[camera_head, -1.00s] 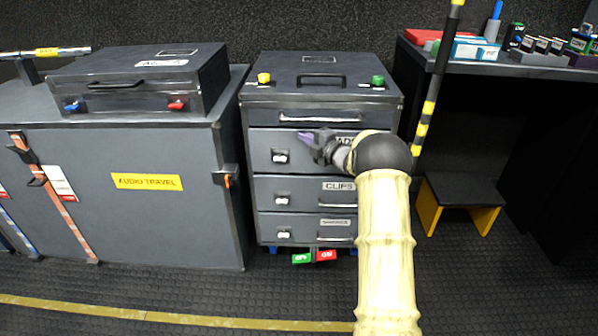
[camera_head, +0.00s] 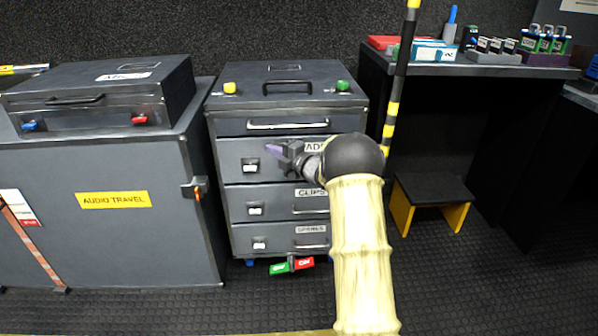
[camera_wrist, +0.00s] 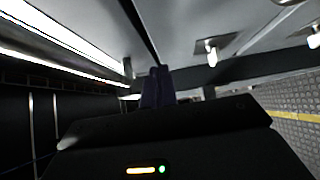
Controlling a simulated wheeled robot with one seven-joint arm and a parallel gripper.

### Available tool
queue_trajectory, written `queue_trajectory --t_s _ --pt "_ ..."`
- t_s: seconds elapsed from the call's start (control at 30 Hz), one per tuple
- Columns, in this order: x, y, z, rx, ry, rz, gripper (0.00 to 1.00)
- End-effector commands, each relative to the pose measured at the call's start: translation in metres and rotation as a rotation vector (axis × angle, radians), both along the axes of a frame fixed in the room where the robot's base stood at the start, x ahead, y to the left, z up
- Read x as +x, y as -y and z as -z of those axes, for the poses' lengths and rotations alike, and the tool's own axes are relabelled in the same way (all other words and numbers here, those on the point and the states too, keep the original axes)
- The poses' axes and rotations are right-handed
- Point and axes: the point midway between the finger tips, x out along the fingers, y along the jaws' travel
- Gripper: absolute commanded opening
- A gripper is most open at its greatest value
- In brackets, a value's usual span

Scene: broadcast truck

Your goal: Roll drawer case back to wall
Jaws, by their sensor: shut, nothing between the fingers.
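The drawer case (camera_head: 286,124) is a dark grey cabinet with several labelled drawers, white latches and a handle on top. It stands upright between the Audio Travel case and the desk. Green and red tags (camera_head: 291,265) show at its foot, with bits of blue casters beside them. My gripper (camera_head: 275,149) is shut and empty, in front of the upper labelled drawer; whether it touches the front I cannot tell. My arm hides the right side of the drawers. In the wrist view my dark purple fingers (camera_wrist: 158,87) are together, close to a grey drawer front (camera_wrist: 185,35).
The large Audio Travel case (camera_head: 100,235) stands close on the left with a smaller case (camera_head: 100,95) on top. On the right are a desk (camera_head: 480,70), a black-and-yellow striped pole (camera_head: 395,100) and a step stool (camera_head: 432,188).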

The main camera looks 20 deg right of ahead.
Motion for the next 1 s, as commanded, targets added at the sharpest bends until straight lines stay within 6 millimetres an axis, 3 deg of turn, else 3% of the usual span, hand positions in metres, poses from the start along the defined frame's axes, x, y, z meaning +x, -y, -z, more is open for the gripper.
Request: queue_trajectory --t_s 0.3,0.5,1.0 --pt "-0.059 0.032 -0.001 0.001 -0.005 0.003 0.0" --pt "-0.085 0.046 0.001 0.0 -0.004 0.004 0.0" --pt "-0.091 0.049 0.002 0.0 -0.004 0.002 0.0"
